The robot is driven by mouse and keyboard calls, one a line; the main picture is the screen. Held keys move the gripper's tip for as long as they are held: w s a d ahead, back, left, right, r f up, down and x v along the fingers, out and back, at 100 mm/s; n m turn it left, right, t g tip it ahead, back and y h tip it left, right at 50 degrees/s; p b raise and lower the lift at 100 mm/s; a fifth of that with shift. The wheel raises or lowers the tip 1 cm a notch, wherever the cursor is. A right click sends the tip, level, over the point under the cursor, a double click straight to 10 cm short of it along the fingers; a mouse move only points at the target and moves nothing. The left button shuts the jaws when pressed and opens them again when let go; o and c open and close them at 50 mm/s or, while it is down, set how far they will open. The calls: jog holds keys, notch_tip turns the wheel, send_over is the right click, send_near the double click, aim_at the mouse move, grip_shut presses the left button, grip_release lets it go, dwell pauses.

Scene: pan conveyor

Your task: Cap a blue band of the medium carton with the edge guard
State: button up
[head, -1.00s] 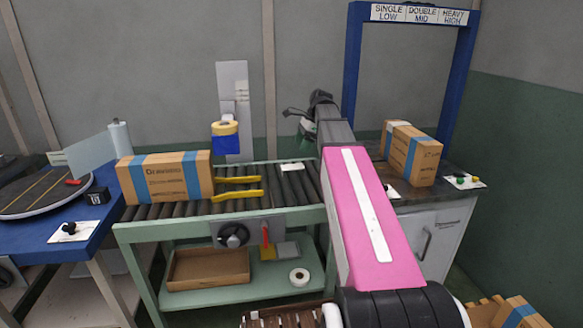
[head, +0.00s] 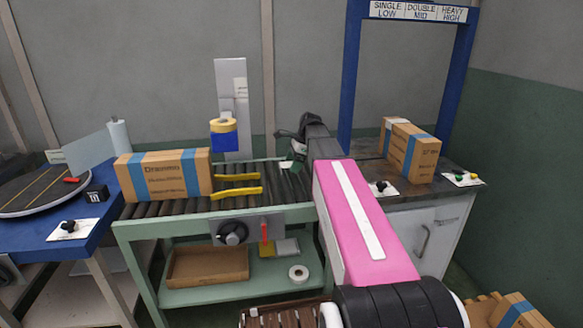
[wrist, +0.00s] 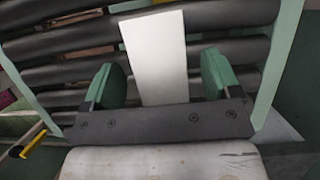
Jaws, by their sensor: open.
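A flat white strip, which looks like the edge guard (wrist: 158,50), lies on the dark rollers in the wrist view. A brown carton with two blue bands (head: 163,174) sits at the conveyor's left. I cannot tell which one is the medium carton.
Two yellow prongs (head: 237,192) stick out beside the left carton over the roller conveyor (head: 285,190). A yellow tape roll on a blue holder (head: 224,135) stands behind. A blue frame (head: 353,75) rises over the right counter (head: 445,193). Rollers right of the prongs are largely free.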

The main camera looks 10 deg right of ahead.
jog(key=c, duration=1)
jog(key=shift+r, duration=0.1)
